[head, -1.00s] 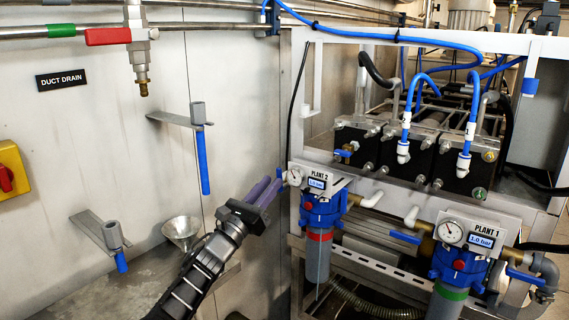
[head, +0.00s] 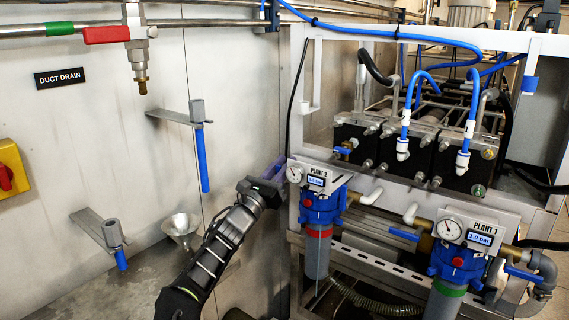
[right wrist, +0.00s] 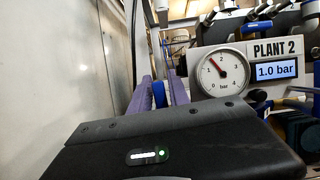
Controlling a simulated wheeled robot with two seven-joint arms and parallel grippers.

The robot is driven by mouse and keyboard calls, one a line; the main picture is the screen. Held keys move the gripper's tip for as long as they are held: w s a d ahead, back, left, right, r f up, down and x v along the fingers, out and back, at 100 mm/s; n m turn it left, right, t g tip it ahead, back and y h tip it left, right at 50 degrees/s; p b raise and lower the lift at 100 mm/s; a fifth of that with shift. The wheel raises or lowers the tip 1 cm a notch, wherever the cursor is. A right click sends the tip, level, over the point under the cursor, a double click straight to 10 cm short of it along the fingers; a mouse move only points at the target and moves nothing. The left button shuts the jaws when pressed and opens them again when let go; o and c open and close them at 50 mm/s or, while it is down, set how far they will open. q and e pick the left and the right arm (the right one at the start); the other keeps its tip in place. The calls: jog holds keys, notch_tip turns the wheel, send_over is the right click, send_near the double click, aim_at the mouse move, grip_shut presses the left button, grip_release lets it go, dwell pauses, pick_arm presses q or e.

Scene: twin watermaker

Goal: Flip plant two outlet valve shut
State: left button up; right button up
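The plant 2 unit shows in the head view as a blue filter housing (head: 322,207) with a red band, a gauge (head: 295,173) and a "PLANT 2" label plate. My right gripper (head: 275,172) is at its left side, fingers toward the panel. In the right wrist view, the purple fingers (right wrist: 162,92) stand apart with a blue handle (right wrist: 159,94) between them. I cannot tell whether they touch it. The fingers hide most of this handle in the head view, and its angle is unclear. My left gripper is out of view.
The plant 1 unit (head: 458,262) stands to the right, with blue levers at its left (head: 404,235) and right (head: 524,276). A wall with a funnel (head: 181,226) and holders with blue rods (head: 203,160) is on the left. The metal frame post (head: 297,90) rises close behind my gripper.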

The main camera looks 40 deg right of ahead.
jog(key=shift+w+d+r, duration=0.1)
jog(key=shift+d, duration=0.15)
grip_shut()
dwell(0.3)
